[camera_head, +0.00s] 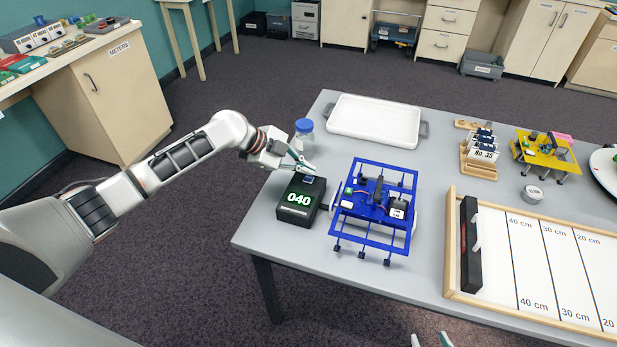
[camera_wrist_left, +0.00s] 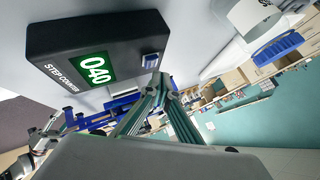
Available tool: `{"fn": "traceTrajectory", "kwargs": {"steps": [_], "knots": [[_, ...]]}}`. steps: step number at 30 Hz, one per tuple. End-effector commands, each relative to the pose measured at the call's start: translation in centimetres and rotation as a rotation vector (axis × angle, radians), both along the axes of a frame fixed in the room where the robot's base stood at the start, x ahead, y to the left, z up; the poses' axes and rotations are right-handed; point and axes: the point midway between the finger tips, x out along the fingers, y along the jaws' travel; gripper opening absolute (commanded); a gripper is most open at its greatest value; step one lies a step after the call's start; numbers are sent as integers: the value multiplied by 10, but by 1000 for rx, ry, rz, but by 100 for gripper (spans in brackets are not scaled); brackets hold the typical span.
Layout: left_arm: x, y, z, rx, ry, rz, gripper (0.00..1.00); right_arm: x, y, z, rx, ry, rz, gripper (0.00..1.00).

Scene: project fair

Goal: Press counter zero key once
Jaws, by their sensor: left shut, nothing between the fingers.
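The step counter (camera_head: 296,202) is a black box near the table's left edge.
A blue frame walker (camera_head: 375,208) stands just right of the counter. A white tray (camera_head: 374,121) lies at the back. A wood-edged measuring board (camera_head: 449,245) fills the right front. Bare table lies in front of the counter.

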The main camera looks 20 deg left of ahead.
Motion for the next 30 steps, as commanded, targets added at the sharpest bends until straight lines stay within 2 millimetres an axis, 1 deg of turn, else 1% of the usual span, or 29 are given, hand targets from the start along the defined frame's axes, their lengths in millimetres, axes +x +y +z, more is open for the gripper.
{"fn": "traceTrajectory", "kwargs": {"steps": [7, 15, 30], "knots": [[0, 0, -1, 0, 0, 0, 0, 0, 0, 0, 1, 0, -1, 40], [0, 0, -9, 0, 1, 1, 0, -1, 0, -7, 1, 3, -1, 40], [0, 0, -10, 0, 0, 0, 0, -1, 1, -8, 1, 3, -1, 40]]}}
